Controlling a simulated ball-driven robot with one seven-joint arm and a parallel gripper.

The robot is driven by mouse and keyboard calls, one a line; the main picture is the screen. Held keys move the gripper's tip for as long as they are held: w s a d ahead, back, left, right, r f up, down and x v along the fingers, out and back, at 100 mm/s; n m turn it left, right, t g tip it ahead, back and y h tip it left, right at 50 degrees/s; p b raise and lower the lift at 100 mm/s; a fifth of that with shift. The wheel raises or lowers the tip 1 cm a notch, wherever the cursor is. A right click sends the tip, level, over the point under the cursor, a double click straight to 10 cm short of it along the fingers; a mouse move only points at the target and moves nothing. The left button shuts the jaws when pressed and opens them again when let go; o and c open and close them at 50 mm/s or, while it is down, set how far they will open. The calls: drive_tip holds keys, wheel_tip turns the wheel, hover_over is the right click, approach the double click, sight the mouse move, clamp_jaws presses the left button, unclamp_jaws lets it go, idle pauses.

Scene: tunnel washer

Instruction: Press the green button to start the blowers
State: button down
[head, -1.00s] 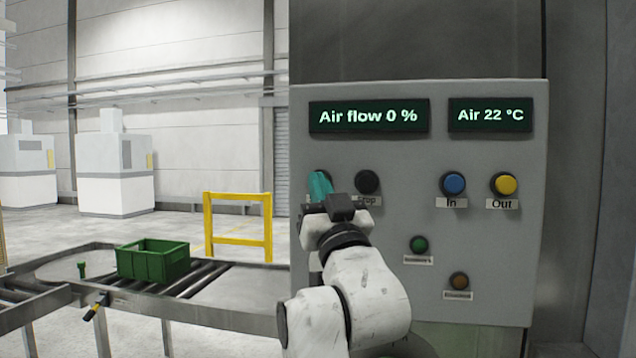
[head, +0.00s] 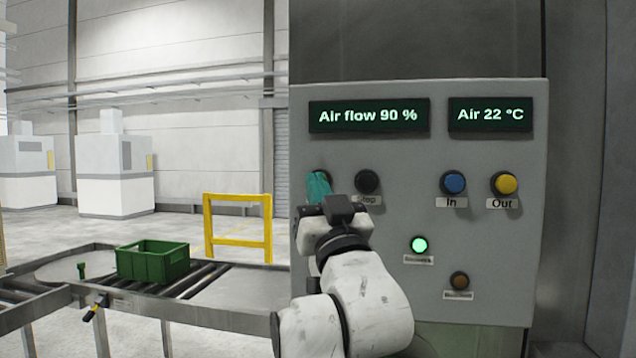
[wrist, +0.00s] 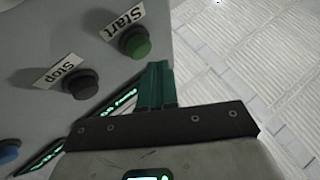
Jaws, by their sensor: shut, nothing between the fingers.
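The green Start button (wrist: 135,42) shows in the wrist view, with its white "Start" label (wrist: 122,19) next to it. My gripper (wrist: 158,66) is shut and empty, its teal fingers just beside the button; I cannot tell whether they touch it. In the head view my gripper (head: 318,184) is at the panel's upper left and hides most of the Start button. The airflow display (head: 367,116) reads "Air flow 90 %". A small green lamp (head: 419,245) on the panel is lit.
The black Stop button (head: 367,182) is just right of my gripper. The blue In button (head: 453,183) and yellow Out button (head: 504,184) are farther right. An amber lamp (head: 459,281) is dark. A green crate (head: 153,262) sits on the roller conveyor at left.

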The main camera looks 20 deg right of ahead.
drive_tip(key=s+a, duration=0.1)
drive_tip(key=s, duration=0.1)
drive_tip(key=s+a, duration=0.2)
drive_tip(key=shift+b, duration=0.35)
drive_tip(key=shift+d, duration=0.1)
idle(0.5)
drive_tip(key=s+d+f+g, duration=0.15)
drive_tip(key=f+g, duration=0.25)
drive_tip(key=f, duration=0.9)
drive_tip(key=s+d+f+n+g, duration=0.1)
drive_tip(key=d+f+g, duration=0.25)
drive_tip(key=f, duration=0.85)
drive_tip(key=s+d+f+g, duration=0.1)
drive_tip(key=f+g, duration=0.3)
drive_tip(key=f, duration=0.9)
drive_tip(key=s+d+f+g+y, duration=0.1)
drive_tip(key=s+f+g, duration=0.5)
drive_tip(key=s+f, duration=0.6)
drive_tip(key=s+d+f+g+y, duration=0.1)
drive_tip(key=s+f+g, duration=0.5)
drive_tip(key=s+f, duration=0.7)
drive_tip(key=s, duration=0.7)
drive_tip(key=shift+s+d+f+m+g, duration=0.2)
drive_tip(key=shift+s+f+m+g, duration=0.05)
drive_tip(key=shift+s+m+g, duration=0.15)
